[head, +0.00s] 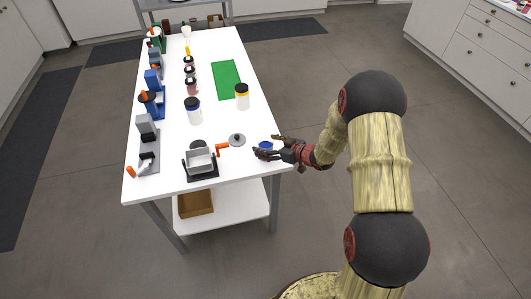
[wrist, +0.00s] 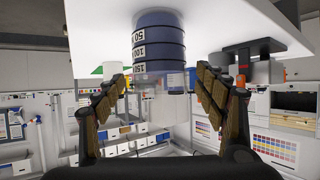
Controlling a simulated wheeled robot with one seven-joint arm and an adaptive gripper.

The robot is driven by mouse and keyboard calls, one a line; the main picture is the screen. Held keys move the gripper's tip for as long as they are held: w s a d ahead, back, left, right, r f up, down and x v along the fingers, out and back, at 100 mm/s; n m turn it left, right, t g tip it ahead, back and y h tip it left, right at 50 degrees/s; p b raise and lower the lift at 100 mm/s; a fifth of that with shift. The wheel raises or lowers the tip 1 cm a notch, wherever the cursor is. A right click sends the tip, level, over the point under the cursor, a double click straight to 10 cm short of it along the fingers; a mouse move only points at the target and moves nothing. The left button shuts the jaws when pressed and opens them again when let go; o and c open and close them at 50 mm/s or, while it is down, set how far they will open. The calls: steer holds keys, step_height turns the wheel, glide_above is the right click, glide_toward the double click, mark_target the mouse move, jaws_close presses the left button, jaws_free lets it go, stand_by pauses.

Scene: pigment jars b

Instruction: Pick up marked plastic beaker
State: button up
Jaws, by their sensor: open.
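The marked plastic beaker (head: 265,145) stands on the white table near its right edge, and only its blue part shows between my fingers in the head view. In the wrist view the beaker (wrist: 158,45) is blue with black bands marked 50, 100 and 150 and a clear part below in the picture. My gripper (head: 268,147) is open, with one finger on either side of the beaker. In the wrist view my gripper (wrist: 160,80) shows a gap between each fingertip and the beaker. Nothing is held.
A grey lid with a knob (head: 237,140) and a dark-based device with an orange handle (head: 200,164) stand left of the beaker. Jars (head: 242,97) (head: 193,111) and a green mat (head: 227,80) are farther back. Several devices line the left edge.

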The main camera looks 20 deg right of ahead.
steer(key=shift+w+a+f, duration=0.2)
steer(key=shift+w+a, duration=0.05)
steer(key=shift+w, duration=0.15)
steer(key=shift+c, duration=0.8)
steer(key=c, duration=1.3)
